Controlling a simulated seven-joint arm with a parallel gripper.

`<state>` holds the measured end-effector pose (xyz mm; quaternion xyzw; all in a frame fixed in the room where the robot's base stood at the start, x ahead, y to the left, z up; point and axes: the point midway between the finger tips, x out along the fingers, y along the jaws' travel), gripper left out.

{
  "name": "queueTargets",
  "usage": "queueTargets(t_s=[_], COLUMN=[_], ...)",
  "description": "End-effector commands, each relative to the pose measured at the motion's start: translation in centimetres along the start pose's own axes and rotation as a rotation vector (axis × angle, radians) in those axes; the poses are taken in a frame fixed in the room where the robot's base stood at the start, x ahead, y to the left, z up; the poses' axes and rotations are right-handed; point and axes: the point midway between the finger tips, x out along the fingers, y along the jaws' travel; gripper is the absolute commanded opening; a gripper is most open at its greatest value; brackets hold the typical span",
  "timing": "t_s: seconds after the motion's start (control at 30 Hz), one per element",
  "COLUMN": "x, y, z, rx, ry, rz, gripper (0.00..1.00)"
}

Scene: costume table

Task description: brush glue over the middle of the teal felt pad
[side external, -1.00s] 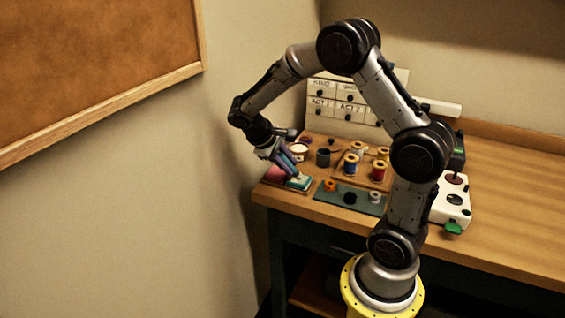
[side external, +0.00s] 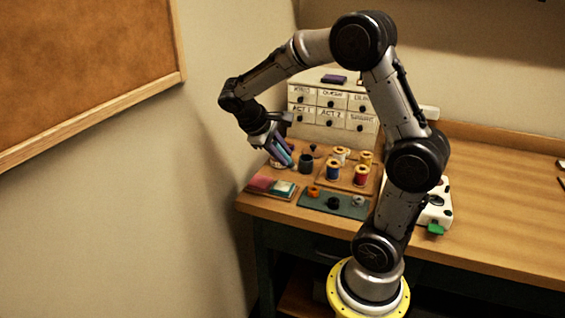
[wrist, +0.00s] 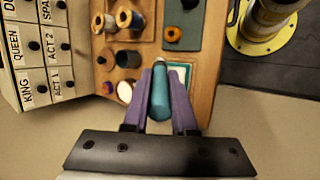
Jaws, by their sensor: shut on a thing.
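My gripper (side external: 285,158) is shut on a teal brush handle (wrist: 159,98), which lies between its purple fingers in the wrist view. The brush's tip is hidden. The teal felt pad (side external: 283,188) lies at the front left of the table, beside a pink pad (side external: 261,183). My gripper is raised above and behind the pads, apart from them. In the wrist view, part of the teal and white pad area shows just past the handle. A pale round pot (wrist: 125,91) stands left of the fingers; my gripper hides most of it in the side view.
A dark cup (side external: 306,163) stands close right of my gripper. A wooden tray (side external: 352,184) holds several thread spools. A green mat (side external: 318,203) with small items lies in front. Labelled drawers (side external: 331,106) stand behind. The table's right side is mostly clear.

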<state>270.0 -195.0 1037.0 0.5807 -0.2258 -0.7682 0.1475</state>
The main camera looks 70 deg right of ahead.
Motion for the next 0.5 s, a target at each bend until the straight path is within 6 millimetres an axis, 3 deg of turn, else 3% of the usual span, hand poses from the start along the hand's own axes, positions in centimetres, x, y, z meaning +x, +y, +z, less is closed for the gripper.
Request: queueTargets(t_s=[0.2,0.5], x=[-1.3,-1.5], y=[0.8,0.9], z=[0.4,0.4], rx=[0.000,0.000], ry=[0.000,0.000], rz=[0.000,0.000], gripper=[0.00,0.00])
